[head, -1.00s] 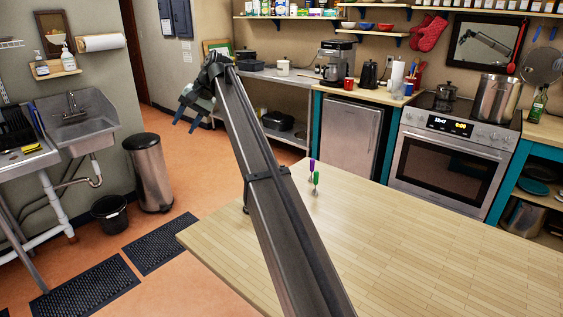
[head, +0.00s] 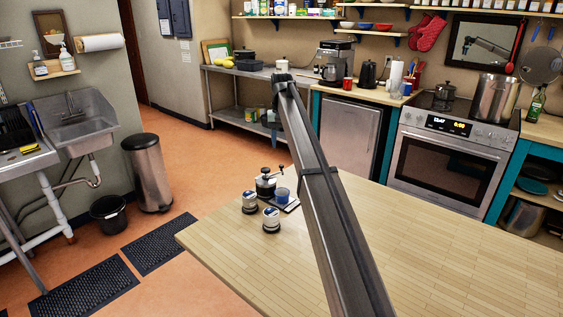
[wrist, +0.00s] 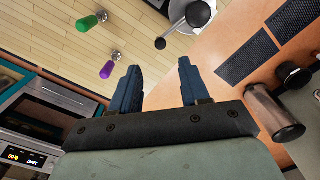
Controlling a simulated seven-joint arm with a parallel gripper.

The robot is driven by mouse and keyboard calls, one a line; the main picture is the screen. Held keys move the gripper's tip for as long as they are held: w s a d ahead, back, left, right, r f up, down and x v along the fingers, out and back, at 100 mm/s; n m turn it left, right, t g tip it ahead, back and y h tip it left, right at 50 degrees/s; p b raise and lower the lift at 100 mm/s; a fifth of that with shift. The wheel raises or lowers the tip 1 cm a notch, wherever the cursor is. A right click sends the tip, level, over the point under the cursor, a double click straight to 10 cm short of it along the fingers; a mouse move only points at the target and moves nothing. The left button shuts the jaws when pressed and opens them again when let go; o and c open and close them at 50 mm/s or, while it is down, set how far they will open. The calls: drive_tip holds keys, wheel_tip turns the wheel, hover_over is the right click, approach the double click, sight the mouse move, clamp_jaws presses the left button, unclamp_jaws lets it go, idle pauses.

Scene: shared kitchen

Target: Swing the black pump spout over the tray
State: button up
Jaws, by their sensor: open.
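In the head view, a jar with a black top (head: 265,187) stands near the table's left far edge. A thin spout-like black arm (head: 279,169) sticks out at its top; its exact direction is hard to tell. A small dark tray (head: 292,206) lies beside it, with a blue cup (head: 282,195) on it, partly behind my arm. In the wrist view, a black rod with a round end (wrist: 160,43) reaches from a round black top; it seems to be the spout. My gripper (wrist: 157,80) is open and empty, apart from it.
Two small lidded jars, one at left (head: 249,203) and one in front (head: 271,220), stand close by. The table's right part (head: 450,260) is clear.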

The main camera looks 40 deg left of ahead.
sight(281, 165)
wheel_tip(281, 165, down, 8)
drive_tip(key=shift+f, duration=0.2)
drive_tip(key=shift+c, duration=0.3)
clamp_jaws()
idle(0.3)
